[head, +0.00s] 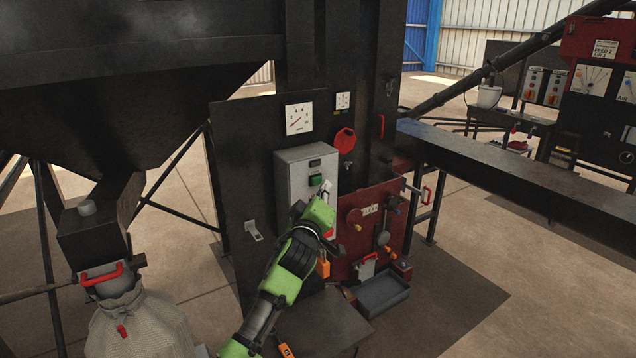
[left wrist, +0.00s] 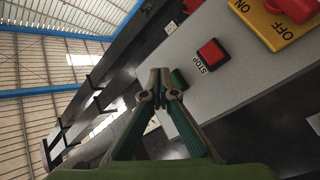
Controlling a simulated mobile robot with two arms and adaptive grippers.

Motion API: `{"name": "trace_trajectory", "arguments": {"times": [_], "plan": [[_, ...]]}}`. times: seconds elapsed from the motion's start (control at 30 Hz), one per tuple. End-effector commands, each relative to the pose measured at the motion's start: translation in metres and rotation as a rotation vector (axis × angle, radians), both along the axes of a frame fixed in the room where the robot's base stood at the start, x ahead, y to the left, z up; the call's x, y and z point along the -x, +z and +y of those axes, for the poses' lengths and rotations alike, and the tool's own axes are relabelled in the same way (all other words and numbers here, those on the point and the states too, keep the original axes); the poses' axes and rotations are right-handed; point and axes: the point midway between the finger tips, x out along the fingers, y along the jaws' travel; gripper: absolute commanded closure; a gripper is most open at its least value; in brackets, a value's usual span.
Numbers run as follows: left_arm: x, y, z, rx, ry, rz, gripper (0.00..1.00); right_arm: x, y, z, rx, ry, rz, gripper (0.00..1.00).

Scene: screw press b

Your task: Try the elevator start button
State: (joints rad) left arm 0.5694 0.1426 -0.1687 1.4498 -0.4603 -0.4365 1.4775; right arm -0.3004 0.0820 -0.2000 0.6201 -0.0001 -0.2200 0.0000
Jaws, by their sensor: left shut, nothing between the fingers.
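A grey control box (head: 291,168) is mounted on the dark panel of the press in the head view. A green button (head: 315,180) shows on its front, just above my left gripper (head: 325,188). My left gripper's fingers are shut, empty, and close to the box face. In the left wrist view the shut fingertips (left wrist: 161,84) are beside a green button (left wrist: 179,79), partly hidden behind them; I cannot tell if they touch. A red button (left wrist: 211,52) labelled STOP sits beside it. No elevator label is readable. My right gripper is out of view.
A red and yellow ON/OFF rotary switch (left wrist: 284,22) is on the same box. A red panel with levers (head: 380,225) is to the right, and a filled sack (head: 140,325) stands at lower left.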

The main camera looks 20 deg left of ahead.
Motion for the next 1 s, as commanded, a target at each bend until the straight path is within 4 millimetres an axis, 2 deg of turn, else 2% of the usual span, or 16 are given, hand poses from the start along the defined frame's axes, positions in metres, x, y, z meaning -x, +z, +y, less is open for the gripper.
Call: {"name": "trace_trajectory", "arguments": {"times": [0.73,1.0], "plan": [[0.0000,-0.0002,-0.0001,0.000,0.000,0.000,1.00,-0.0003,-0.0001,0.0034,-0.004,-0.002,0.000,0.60],[-0.0044,0.0001,0.0058,0.000,0.000,0.000,1.00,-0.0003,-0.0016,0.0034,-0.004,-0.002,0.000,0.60]]}}
